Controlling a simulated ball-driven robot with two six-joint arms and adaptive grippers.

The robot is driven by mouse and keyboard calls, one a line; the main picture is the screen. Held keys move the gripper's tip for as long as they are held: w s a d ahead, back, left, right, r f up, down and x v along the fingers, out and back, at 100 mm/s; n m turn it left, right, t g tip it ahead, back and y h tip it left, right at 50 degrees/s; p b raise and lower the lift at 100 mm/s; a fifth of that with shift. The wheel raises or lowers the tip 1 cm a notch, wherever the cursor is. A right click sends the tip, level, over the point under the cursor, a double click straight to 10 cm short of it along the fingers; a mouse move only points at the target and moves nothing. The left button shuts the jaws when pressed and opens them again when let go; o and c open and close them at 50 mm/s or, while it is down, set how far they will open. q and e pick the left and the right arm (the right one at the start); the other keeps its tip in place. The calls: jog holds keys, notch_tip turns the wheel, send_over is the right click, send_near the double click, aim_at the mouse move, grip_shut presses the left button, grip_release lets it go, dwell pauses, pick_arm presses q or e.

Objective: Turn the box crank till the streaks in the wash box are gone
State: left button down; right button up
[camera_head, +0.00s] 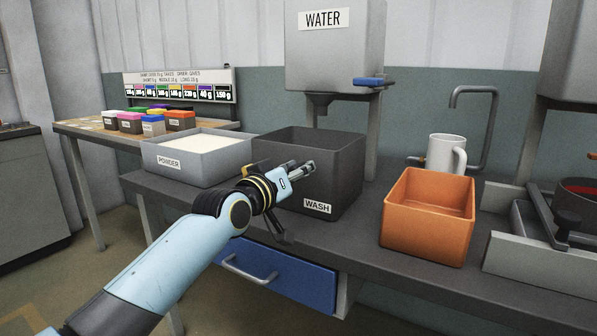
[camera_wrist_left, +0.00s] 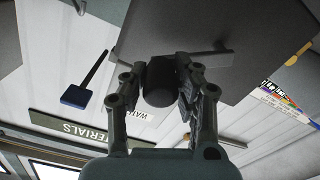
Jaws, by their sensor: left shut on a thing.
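The wash box (camera_head: 335,180) is a dark grey open bin with a WASH label on the grey bench. My left gripper (camera_head: 303,170) is in front of its near wall. In the left wrist view, the gripper (camera_wrist_left: 162,72) is shut on a dark round crank handle (camera_wrist_left: 158,88), which sits between its fingers. A thin crank bar (camera_wrist_left: 212,54) shows beside the fingers against a grey surface. In the head view the crank is hidden by my gripper. The inside of the wash box looks dark, and I cannot make out streaks. My right gripper is in neither view.
A grey powder box (camera_head: 215,168) stands left of the wash box. An orange bin (camera_head: 415,235) and a white mug (camera_head: 445,155) stand to the right. A water tank (camera_head: 335,55) with a blue lever (camera_head: 370,82) hangs behind. A blue drawer (camera_head: 300,281) is below.

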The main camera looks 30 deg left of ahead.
pick_arm(q)
jog(key=c, duration=1)
grip_release()
jog(key=shift+s, duration=0.15)
jog(key=s, duration=0.7)
jog(key=s+a, duration=0.1)
jog(key=s, duration=0.3)
jog(key=shift+s, duration=0.35)
